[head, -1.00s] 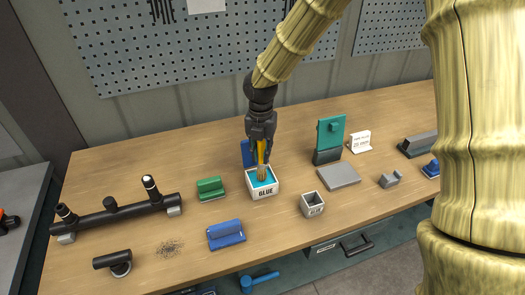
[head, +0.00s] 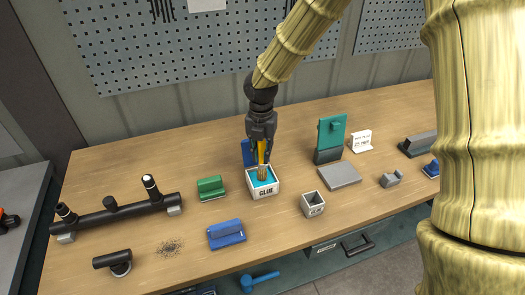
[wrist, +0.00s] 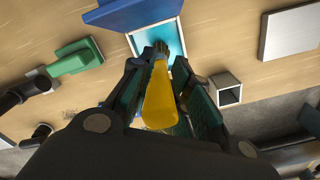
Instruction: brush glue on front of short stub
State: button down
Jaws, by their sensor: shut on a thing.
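My gripper (head: 261,140) is shut on the yellow handle of a brush (head: 262,154). The brush points down, and its brown bristles are in the white pot marked GLUE (head: 265,191), which holds blue glue. The wrist view also shows the yellow brush handle (wrist: 160,98) between the fingers, with its tip over the blue glue. A black pipe (head: 130,212) with several upright stubs lies at the left. Its middle stub (head: 110,204) is the shortest and all black. The outer stubs (head: 151,187) have pale tops.
A blue block (head: 248,153) stands behind the pot. A green block (head: 211,188) is left of it, a blue holder (head: 226,234) in front, and a small square cup (head: 313,204) at right. A black elbow (head: 113,262) lies front left.

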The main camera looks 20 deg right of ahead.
jog(key=shift+s+f+p, duration=0.1)
jog(key=shift+f+p, duration=0.25)
jog(key=shift+f, duration=0.05)
dwell(2.9)
jog(key=shift+r+p, duration=3.55)
jog(key=shift+r, duration=0.05)
jog(key=shift+f, duration=0.1)
